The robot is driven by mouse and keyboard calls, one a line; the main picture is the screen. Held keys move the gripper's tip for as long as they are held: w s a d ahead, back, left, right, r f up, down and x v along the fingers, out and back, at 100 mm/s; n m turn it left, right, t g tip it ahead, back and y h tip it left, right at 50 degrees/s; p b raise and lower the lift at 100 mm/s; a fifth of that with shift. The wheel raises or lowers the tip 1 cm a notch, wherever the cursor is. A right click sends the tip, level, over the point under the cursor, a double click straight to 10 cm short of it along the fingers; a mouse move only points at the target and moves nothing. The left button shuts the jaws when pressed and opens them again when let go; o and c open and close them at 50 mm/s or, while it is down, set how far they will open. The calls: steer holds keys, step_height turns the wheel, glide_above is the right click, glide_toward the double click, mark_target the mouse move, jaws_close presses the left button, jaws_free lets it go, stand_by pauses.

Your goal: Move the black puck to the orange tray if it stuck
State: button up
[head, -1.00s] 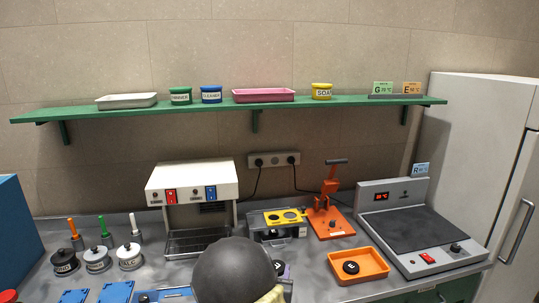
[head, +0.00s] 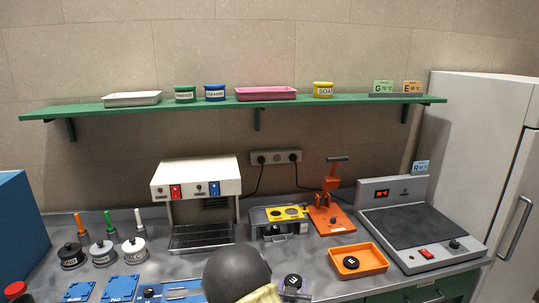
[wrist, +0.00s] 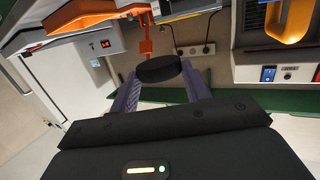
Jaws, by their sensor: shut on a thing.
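My gripper (wrist: 160,85) is shut on a black puck (wrist: 158,68), held between its purple fingers in the wrist view. The held puck also shows in the head view (head: 293,281), with a pale mark, beside my dark round arm joint. The orange tray (head: 378,251) sits on the counter to the right of my gripper. Another black puck (head: 350,262) with a pale mark lies in that tray. The held puck is apart from the tray, above the front of the counter.
An orange press (head: 330,215) stands behind the tray, and a hot plate (head: 415,228) is to its right. A grey box with a yellow top (head: 280,216) and a red-and-blue-switched machine (head: 198,180) stand farther left. Weights and blue plates (head: 120,288) occupy the left counter.

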steer(key=s+d+f+n+y, duration=0.1)
steer(key=s+d+f, duration=0.2)
steer(key=f, duration=0.4)
steer(key=s+d+f+n+y, duration=0.1)
steer(key=s+d+f+y, duration=0.1)
steer(key=s+d+f, duration=0.2)
step_height(320, 180, down, 3)
steer(key=shift+d+f, duration=0.1)
steer(key=shift+d, duration=0.8)
steer(key=d, duration=0.6)
steer(key=shift+d, duration=0.4)
steer(key=shift+d, duration=0.1)
